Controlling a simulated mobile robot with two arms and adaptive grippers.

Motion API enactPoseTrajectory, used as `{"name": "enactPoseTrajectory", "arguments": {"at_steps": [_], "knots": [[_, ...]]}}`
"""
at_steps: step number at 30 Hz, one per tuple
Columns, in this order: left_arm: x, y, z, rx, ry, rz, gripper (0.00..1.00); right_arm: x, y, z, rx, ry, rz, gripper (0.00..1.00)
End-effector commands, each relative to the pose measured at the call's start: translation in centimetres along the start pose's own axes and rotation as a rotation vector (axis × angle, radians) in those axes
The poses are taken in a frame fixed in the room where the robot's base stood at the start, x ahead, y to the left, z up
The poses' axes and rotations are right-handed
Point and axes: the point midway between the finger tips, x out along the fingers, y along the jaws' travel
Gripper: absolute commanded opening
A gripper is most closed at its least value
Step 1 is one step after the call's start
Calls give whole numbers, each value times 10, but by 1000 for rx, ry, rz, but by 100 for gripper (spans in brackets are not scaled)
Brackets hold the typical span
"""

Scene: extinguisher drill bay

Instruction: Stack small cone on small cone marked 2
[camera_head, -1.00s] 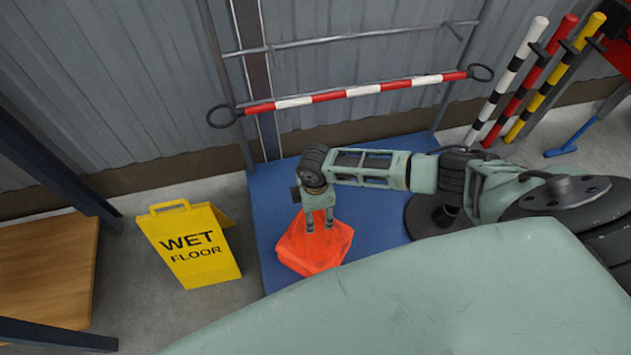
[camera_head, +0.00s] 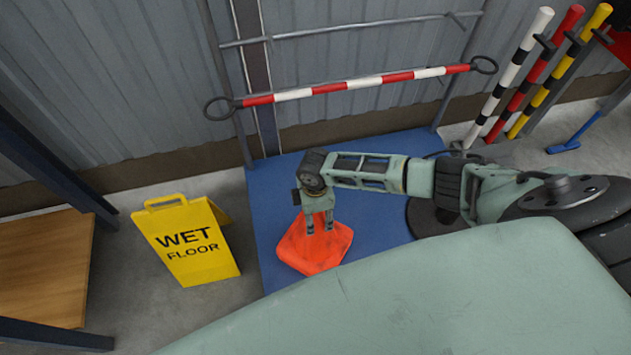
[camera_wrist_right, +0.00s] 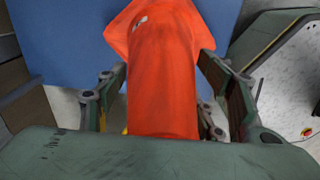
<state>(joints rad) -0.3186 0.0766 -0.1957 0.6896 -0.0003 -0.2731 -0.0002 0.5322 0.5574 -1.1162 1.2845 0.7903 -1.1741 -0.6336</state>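An orange cone (camera_head: 312,255) stands on the blue mat, its square base and lower part showing in the head view. My right gripper (camera_head: 319,226) points down over its top, a finger on each side. In the right wrist view, the cone (camera_wrist_right: 163,75) fills the middle between the two fingers (camera_wrist_right: 163,65), which lie very close to its sides. I cannot tell whether they press on it. A small pale spot shows on the cone, too unclear to read. I cannot make out a second cone or a mark 2. My left gripper is not in view.
A yellow wet floor sign (camera_head: 187,242) stands left of the blue mat (camera_head: 277,208). A red and white barrier bar (camera_head: 355,87) runs along the back wall. Striped poles (camera_head: 508,78) stand at the upper right. A wooden shelf (camera_head: 45,265) is at the left.

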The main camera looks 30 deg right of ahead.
Motion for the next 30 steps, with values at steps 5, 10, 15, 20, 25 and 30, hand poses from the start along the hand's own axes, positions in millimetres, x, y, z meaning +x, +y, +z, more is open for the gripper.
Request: {"name": "enactPoseTrajectory", "arguments": {"at_steps": [5, 10, 15, 20, 25, 30], "knots": [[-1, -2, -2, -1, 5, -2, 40, -1, 0, 0, 1, 0, 0, 80], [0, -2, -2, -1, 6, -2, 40, -1, 0, 0, 1, 0, 0, 82], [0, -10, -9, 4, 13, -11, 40, 0, -1, 1, 1, -1, -2, 82], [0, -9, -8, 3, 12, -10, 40, -11, 0, 0, 1, 0, 0, 82], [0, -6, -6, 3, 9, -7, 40, -36, 1, 0, -1, 2, 2, 82], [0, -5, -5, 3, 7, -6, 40, -61, 1, 0, 0, 1, 2, 82]]}}
